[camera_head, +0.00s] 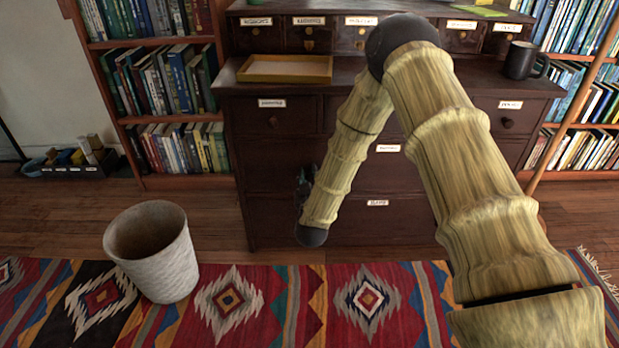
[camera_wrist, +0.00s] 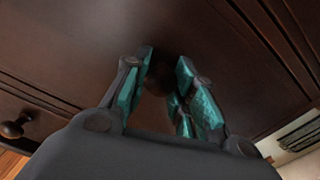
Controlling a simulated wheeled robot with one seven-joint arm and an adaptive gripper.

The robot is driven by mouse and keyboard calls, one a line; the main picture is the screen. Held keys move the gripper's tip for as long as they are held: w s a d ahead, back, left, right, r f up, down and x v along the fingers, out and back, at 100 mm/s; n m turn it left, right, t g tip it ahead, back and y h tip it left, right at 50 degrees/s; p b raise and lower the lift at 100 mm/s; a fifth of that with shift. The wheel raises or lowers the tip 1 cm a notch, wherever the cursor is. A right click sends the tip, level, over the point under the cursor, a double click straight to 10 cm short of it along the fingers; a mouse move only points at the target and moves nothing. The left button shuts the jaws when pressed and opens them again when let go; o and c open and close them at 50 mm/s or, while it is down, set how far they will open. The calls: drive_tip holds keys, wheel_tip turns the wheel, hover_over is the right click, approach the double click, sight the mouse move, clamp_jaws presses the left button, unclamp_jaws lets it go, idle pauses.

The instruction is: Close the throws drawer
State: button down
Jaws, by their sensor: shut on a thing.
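A dark wooden chest of drawers (camera_head: 270,220) stands ahead, with labelled drawer fronts. The labels are too small to read surely, so I cannot tell which is the throws drawer. My gripper (camera_head: 305,185) is at the left part of the wide lower drawers, partly hidden by my arm. In the wrist view my gripper (camera_wrist: 165,90) has its teal-padded fingers on both sides of a dark round knob (camera_wrist: 160,72) and is shut on it. The drawer front (camera_wrist: 95,50) fills most of that view. I cannot tell how far any drawer stands out.
A tray (camera_head: 285,69) and a black mug (camera_head: 525,60) stand on the chest's ledge. A pale basket (camera_head: 155,250) stands on the patterned rug (camera_head: 230,305) at left. Bookshelves (camera_head: 165,75) flank the chest. Another knob (camera_wrist: 15,125) shows in the wrist view.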

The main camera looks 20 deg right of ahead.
drive_tip(key=c, duration=1.1)
unclamp_jaws()
drive_tip(key=shift+w, duration=0.25)
drive_tip(key=shift+c, duration=0.2)
drive_tip(key=shift+s, duration=0.1)
drive_tip(key=v, duration=1.1)
drive_tip(key=shift+s, duration=0.4)
drive_tip(key=shift+a, duration=0.1)
drive_tip(key=s+f+g+y+p, duration=0.3)
drive_tip(key=s+f+g, duration=0.6)
drive_tip(key=s+f, duration=0.9)
drive_tip(key=s+d+f+g+y, duration=0.1)
drive_tip(key=s+f+g, duration=0.25)
drive_tip(key=s, duration=0.85)
drive_tip(key=s+d+f+g+y, duration=0.1)
drive_tip(key=s+f+g, duration=0.3)
drive_tip(key=s, duration=0.7)
wheel_tip(320, 180, up, 39)
drive_tip(key=p, duration=3.7)
drive_tip(key=shift+s+r+m+g+p, duration=0.25)
drive_tip(key=shift+s+m+g+p, duration=0.15)
drive_tip(key=shift+g, duration=0.05)
